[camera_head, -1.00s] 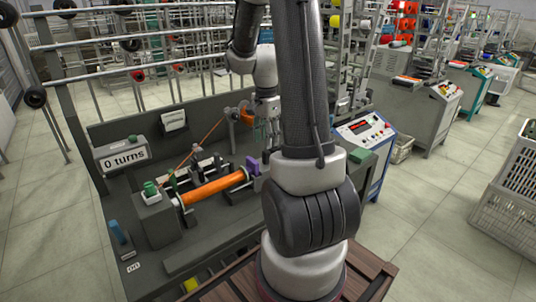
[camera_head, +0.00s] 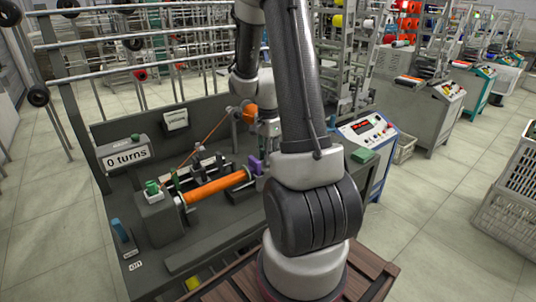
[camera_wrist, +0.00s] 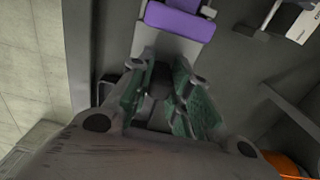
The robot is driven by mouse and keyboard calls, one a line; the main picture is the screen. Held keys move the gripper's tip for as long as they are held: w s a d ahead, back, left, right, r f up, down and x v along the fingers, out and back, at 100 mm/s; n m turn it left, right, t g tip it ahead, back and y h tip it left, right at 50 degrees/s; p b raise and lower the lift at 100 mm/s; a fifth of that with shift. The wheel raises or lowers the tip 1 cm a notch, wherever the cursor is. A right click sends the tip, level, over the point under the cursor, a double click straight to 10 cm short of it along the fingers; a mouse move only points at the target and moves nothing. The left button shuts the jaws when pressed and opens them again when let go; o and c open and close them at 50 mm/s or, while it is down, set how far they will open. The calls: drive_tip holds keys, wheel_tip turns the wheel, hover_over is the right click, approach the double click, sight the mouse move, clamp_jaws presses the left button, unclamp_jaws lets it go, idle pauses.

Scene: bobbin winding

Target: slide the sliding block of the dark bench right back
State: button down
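The dark bench (camera_head: 215,258) carries an orange cylinder (camera_head: 215,187) lying between its end supports. A purple-topped block (camera_head: 255,164) stands at the right end of this cylinder. It also shows at the top of the wrist view (camera_wrist: 180,20), just beyond my fingertips. My gripper (camera_wrist: 165,75) reaches down near this block, its two green-padded fingers apart. A small dark upright piece (camera_wrist: 159,80) shows between the fingers; I cannot tell whether they touch it. In the head view my gripper is mostly hidden by my arm and the bench parts.
A "0 turns" display (camera_head: 127,155) and a green button (camera_head: 152,187) are at the left of the bench. A white crate (camera_head: 510,190) is on the floor far right. Thread racks fill the back.

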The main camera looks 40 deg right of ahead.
drive_tip(key=shift+d, duration=1.55)
drive_tip(key=c, duration=1.3)
unclamp_jaws()
drive_tip(key=shift+d, duration=0.15)
wheel_tip(320, 180, up, 12)
drive_tip(key=shift+s+r, duration=0.1)
